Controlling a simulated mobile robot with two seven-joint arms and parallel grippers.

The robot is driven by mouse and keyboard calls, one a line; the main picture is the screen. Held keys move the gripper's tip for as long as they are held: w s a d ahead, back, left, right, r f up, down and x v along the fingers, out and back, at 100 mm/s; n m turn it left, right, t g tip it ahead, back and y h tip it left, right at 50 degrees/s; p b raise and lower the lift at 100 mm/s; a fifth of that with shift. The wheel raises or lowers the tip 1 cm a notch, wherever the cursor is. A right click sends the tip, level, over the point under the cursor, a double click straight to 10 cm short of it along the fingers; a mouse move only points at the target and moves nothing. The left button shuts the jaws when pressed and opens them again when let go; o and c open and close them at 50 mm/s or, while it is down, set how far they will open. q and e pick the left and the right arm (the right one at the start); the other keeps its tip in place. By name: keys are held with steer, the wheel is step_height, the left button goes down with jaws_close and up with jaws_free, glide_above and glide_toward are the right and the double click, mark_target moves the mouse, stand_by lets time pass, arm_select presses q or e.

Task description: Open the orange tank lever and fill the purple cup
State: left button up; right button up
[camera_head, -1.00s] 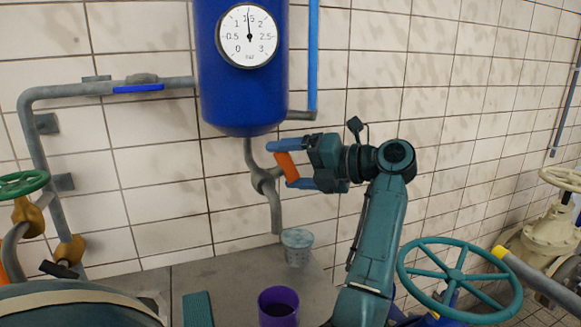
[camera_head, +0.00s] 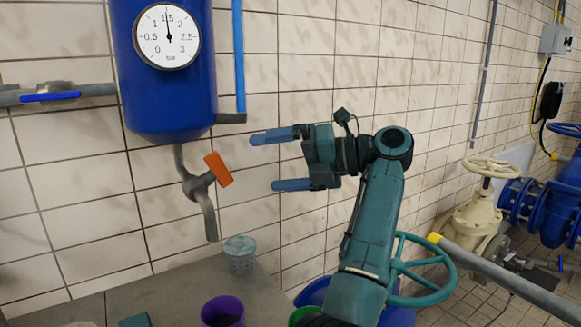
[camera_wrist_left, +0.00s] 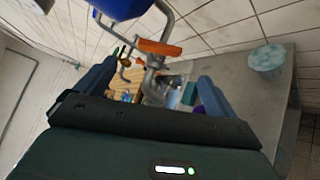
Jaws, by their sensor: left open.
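The orange lever (camera_head: 218,169) sits on the valve of the grey outlet pipe (camera_head: 208,215) below the blue tank (camera_head: 168,105). It also shows in the left wrist view (camera_wrist_left: 160,48), ahead of the fingers. The purple cup (camera_head: 223,312) stands upright on the grey counter, cut by the lower picture edge, nearer to me than the spout. No water shows at the spout. My left gripper (camera_head: 263,162) is open and empty, to the right of the lever and apart from it, its blue fingers pointing left. My right gripper is not in view.
A grey-green perforated cup (camera_head: 240,255) stands on the counter (camera_head: 180,287) right of the spout. A teal block (camera_head: 135,320) lies at the lower edge. A teal handwheel (camera_head: 425,270) and a cream valve (camera_head: 480,205) are at right. The tiled wall is behind.

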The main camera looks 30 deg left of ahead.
arm_select(q)
steer(key=shift+v, duration=1.35)
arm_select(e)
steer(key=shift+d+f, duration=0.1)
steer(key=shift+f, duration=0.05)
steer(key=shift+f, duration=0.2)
arm_select(q)
steer(key=m+t+y+b, duration=0.35)
steer(key=t+b, duration=0.25)
steer(key=b, duration=0.9)
glide_toward(223, 170)
steer(key=shift+h, duration=0.25)
steer(key=a, duration=0.8)
steer(key=shift+w+a+r+b, duration=0.25)
steer(key=shift+a+b, duration=0.05)
steer(key=shift+b, duration=0.1)
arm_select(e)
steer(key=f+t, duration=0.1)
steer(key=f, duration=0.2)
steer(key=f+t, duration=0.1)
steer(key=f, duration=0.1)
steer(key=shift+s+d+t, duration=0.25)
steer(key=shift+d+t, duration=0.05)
